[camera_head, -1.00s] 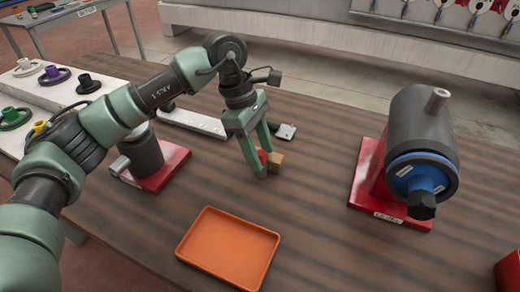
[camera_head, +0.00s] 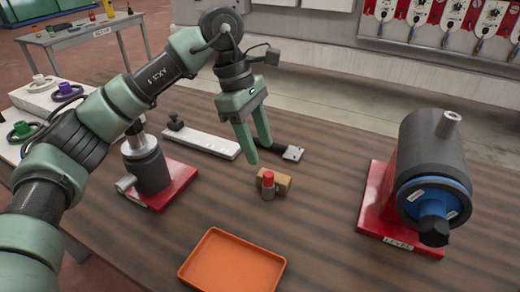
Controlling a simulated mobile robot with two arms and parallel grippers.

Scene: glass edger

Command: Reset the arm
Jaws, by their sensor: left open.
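My left arm comes in from the left, and its green gripper (camera_head: 261,152) is open and empty above the table. Its two fingers point down, apart from each other. Just below and in front of the fingertips stands a small grey cylinder with a red top (camera_head: 268,185). A small tan block (camera_head: 284,184) lies right behind it; I cannot tell if they touch. My right gripper is not in view.
An orange tray (camera_head: 232,262) lies at the front. A grey cylinder machine on a red base (camera_head: 388,226) stands right; a smaller one on a red base (camera_head: 176,186) stands left. A white bar (camera_head: 206,143) and a dark-handled tool (camera_head: 292,153) lie behind. The table between tray and right machine is clear.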

